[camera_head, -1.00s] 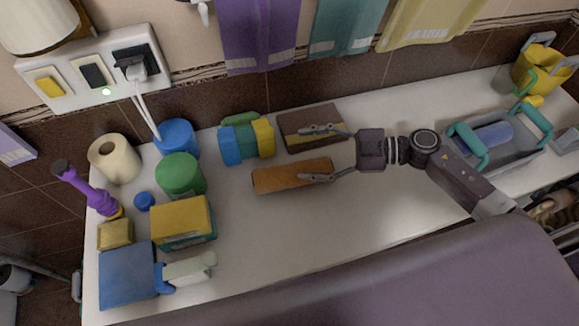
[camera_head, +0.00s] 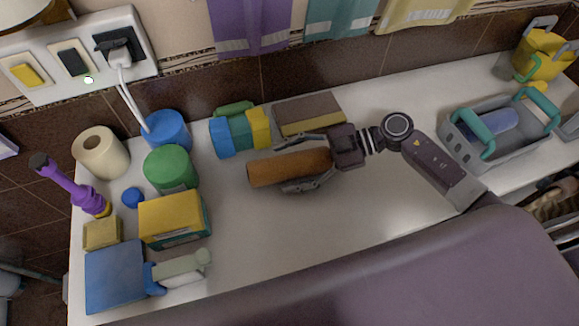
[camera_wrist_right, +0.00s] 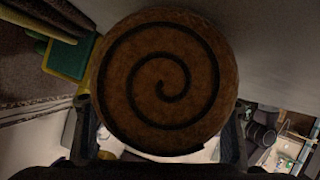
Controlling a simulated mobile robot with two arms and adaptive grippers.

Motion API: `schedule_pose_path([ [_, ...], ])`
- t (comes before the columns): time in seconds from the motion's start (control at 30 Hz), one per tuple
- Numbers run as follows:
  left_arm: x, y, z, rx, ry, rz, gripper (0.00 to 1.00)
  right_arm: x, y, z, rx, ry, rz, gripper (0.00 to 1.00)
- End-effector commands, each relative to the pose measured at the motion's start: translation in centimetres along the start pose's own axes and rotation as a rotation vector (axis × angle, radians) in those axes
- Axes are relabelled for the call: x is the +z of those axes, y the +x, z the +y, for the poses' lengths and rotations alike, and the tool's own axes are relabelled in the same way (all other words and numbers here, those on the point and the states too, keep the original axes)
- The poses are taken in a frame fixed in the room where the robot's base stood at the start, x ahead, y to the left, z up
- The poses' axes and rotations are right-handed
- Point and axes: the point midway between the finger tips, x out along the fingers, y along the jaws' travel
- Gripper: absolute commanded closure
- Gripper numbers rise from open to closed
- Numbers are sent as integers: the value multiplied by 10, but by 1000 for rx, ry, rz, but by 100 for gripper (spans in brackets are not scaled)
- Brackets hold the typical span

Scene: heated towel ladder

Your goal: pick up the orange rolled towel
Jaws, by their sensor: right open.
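The orange rolled towel (camera_head: 266,170) lies on the white counter, its length running roughly left to right. My right gripper (camera_head: 283,168) reaches it from the right, open, with one finger along its far side and one along its near side. In the right wrist view the towel's round spiral end (camera_wrist_right: 165,85) fills the middle, between the two fingers (camera_wrist_right: 160,140). I cannot tell whether the fingers touch it. The towel's right end is close to the gripper's palm. My left gripper is not in view.
A brown and yellow flat block (camera_head: 308,112) lies just behind the towel. A grey caddy (camera_head: 505,140) is at the right. The white counter (camera_head: 260,225) in front is clear.

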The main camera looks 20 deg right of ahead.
Motion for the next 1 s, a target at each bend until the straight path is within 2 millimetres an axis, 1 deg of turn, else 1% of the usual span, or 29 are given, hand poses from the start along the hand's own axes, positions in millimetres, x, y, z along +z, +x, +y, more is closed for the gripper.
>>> schedule_pose_path([
  [0.17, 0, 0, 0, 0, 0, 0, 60, -1, 0, 0, 0, 0, 0, 34],
  [0.2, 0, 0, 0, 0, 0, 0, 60, -1, 0, 0, 1, 0, 0, 36],
  [0.6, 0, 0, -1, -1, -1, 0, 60, 0, 0, 0, 1, 0, 0, 80],
  [0.67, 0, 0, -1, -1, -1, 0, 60, -1, 0, 1, 2, -1, 1, 86],
  [0.87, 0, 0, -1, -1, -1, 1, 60, -1, -1, 1, 2, -1, 1, 86],
  [1.0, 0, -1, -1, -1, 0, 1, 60, -6, -3, 3, 2, -3, 1, 86],
])
